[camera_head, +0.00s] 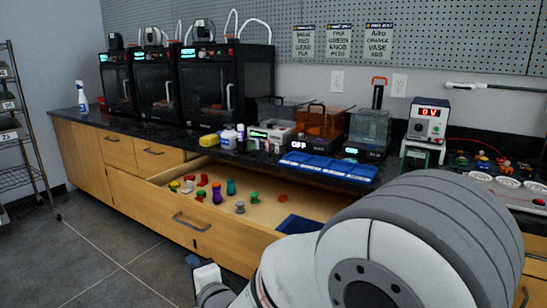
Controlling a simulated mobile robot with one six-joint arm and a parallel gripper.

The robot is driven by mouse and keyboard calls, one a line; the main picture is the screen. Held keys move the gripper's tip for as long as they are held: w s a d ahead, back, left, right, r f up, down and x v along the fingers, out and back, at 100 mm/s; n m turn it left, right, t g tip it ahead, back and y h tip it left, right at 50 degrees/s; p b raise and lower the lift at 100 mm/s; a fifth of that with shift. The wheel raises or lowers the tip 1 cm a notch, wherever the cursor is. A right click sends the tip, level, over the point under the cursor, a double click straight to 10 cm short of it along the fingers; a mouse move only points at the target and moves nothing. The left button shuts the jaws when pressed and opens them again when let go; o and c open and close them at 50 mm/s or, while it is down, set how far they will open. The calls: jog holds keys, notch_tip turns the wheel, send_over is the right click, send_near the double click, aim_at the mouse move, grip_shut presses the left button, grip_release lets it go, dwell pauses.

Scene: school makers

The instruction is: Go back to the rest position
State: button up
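My arm fills the lower right of the head view, and part of its wrist shows at the bottom, in front of the drawer. The fingers of my gripper are not visible, so its state and any held thing are hidden. The wide wooden drawer (165,212) under the black counter stands pulled open. Inside it lie several small coloured printed parts, including a purple vase-like piece (217,193), a teal one (231,187), a grey one (240,207) and an orange one (283,198). A dark blue bin (299,224) sits at the drawer's right, partly behind my arm.
Several black 3D printers (226,85) stand on the counter (95,116). A blue tray (328,166), clear-lidded boxes (369,127) and a power supply (428,119) reading "0V" are further right. A wire shelf (20,140) stands left. The grey floor (85,262) at front left is clear.

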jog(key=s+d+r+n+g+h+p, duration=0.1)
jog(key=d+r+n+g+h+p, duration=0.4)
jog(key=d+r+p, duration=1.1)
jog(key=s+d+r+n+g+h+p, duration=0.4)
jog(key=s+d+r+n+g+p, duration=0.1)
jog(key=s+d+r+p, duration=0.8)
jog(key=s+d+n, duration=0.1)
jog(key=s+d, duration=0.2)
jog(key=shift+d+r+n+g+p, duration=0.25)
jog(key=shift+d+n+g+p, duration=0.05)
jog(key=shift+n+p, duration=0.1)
